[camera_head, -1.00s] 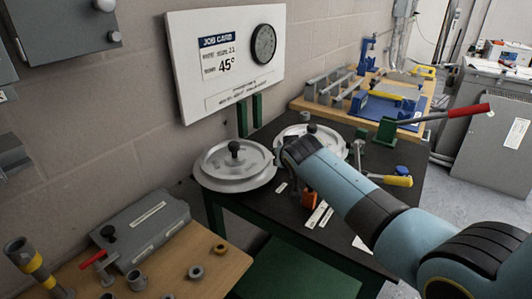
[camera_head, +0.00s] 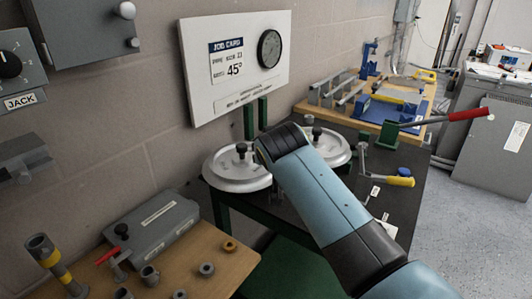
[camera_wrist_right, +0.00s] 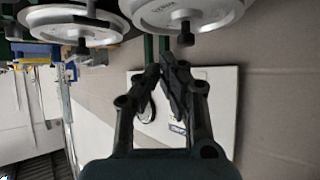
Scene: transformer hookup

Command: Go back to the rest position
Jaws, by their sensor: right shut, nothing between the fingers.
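My right arm enters the head view from the lower right, and its wrist end covers the gap between two silver discs. My right gripper shows in the right wrist view (camera_wrist_right: 167,68), its dark fingers close together and nothing between them. The fingers are hidden in the head view. My left gripper is not in view.
The job card board (camera_head: 236,66) with a dial stands against the wall behind the discs. A wooden bench (camera_head: 232,262) with a grey box (camera_head: 152,232) and several rings is at front left. A red-handled lever (camera_head: 470,115) sticks out at right. Grey floor is open at right.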

